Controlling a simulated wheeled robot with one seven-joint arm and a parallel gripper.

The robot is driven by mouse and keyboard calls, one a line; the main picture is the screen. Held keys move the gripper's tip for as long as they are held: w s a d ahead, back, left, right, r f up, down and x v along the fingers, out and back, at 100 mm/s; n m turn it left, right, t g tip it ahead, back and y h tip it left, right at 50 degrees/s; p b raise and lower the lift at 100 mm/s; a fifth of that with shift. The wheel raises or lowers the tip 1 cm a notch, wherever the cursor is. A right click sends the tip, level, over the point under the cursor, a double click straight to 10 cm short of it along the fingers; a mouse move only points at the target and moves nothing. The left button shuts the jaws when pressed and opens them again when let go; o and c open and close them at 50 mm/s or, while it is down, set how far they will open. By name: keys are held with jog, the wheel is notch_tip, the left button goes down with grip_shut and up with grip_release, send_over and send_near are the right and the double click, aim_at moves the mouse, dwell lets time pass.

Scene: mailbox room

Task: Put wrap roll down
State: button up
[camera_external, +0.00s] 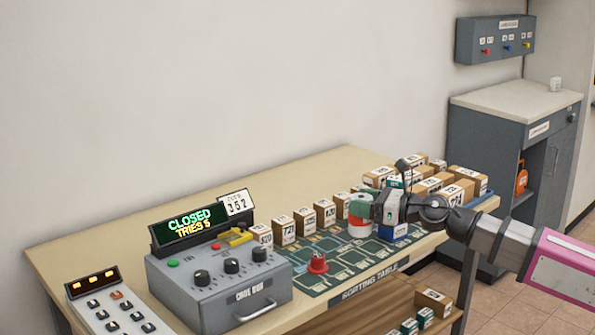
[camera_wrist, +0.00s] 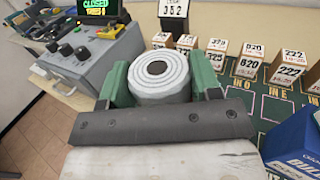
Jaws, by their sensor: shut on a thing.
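The wrap roll (camera_wrist: 157,70) is a white cylinder with concentric rings and a dark core on its end face. In the wrist view it sits between the two green fingers of my gripper (camera_wrist: 158,84), which is shut on it. In the external view my gripper (camera_external: 362,208) is over the right part of the sorting table (camera_external: 110,238), and the white lower part of the roll (camera_external: 360,231) shows beneath the fingers. The roll looks upright. I cannot tell whether its underside touches the table.
Several numbered boxes (camera_external: 326,212) stand along the table's back, more at the right end. A blue-and-white box (camera_wrist: 300,145) is close right of my gripper. A red object (camera_external: 317,263) stands on the green mat (camera_external: 345,262). The grey code box (camera_external: 220,285) is left.

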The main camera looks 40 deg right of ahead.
jog(key=shift+w+d+f, duration=0.95)
jog(key=shift+w+f, duration=0.05)
jog(key=shift+f, duration=0.5)
jog(key=shift+w+d+f, duration=0.95)
jog(key=shift+d+f, duration=0.05)
jog(key=shift+f, duration=0.45)
jog(key=shift+w+d+f, duration=0.95)
jog(key=shift+w+f, duration=0.05)
jog(key=shift+f, duration=0.5)
jog(key=shift+f, duration=0.15)
jog(key=o, duration=0.9)
jog(key=v, duration=1.1)
jog(key=shift+o, duration=0.6)
jog(key=shift+s+d, duration=0.25)
jog(key=shift+s, duration=0.2)
